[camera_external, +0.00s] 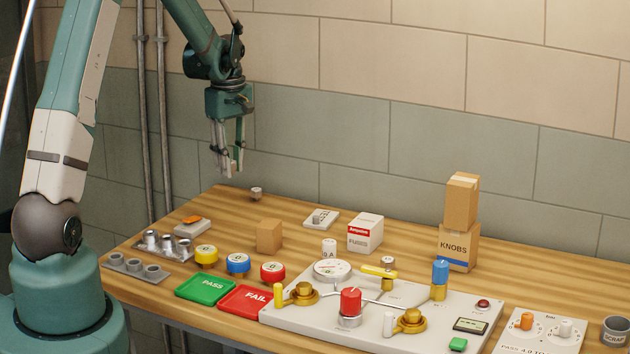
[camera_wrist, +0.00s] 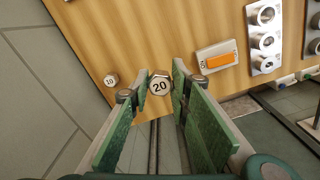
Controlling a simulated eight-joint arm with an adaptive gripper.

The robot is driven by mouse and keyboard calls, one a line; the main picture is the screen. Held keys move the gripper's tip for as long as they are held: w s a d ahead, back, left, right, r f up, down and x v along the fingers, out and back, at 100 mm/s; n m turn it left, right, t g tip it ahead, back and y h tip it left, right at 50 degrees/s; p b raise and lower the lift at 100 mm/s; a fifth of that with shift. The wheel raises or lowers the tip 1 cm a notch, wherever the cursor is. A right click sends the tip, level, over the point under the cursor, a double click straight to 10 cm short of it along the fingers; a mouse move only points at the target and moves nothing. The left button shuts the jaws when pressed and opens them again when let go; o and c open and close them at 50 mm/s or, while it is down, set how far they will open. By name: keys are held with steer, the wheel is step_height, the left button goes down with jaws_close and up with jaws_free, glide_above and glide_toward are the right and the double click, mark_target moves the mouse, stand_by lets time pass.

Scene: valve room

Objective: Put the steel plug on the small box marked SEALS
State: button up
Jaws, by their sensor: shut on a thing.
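My gripper (camera_external: 229,168) is raised above the back left of the table. In the wrist view its green-padded fingers (camera_wrist: 159,88) are closed on a steel hexagonal plug (camera_wrist: 160,83) marked 20. The held plug cannot be made out clearly in the external view. A second small steel plug (camera_external: 256,193), marked 10 in the wrist view (camera_wrist: 111,80), stands on the table near the back edge. No SEALS marking is readable. A plain small cardboard box (camera_external: 269,236) stands mid-left, and another small box (camera_external: 461,202) sits on the box marked KNOBS (camera_external: 457,248).
A red-banded white box (camera_external: 365,232) and a switch block (camera_external: 320,219) stand at the back. Green PASS (camera_external: 205,289) and red FAIL (camera_external: 246,301) trays lie in front. A valve panel (camera_external: 375,318) fills the right-centre. The back left wood is mostly clear.

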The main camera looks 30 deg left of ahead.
step_height(320, 180, up, 5)
glide_above(269, 223)
steer(key=shift+s+f, duration=0.1)
steer(key=shift+f, duration=2.9)
steer(key=shift+f, duration=0.1)
steer(key=shift+f, duration=2)
steer(key=shift+f, duration=0.15)
steer(key=o, duration=0.9)
steer(key=shift+o, duration=0.2)
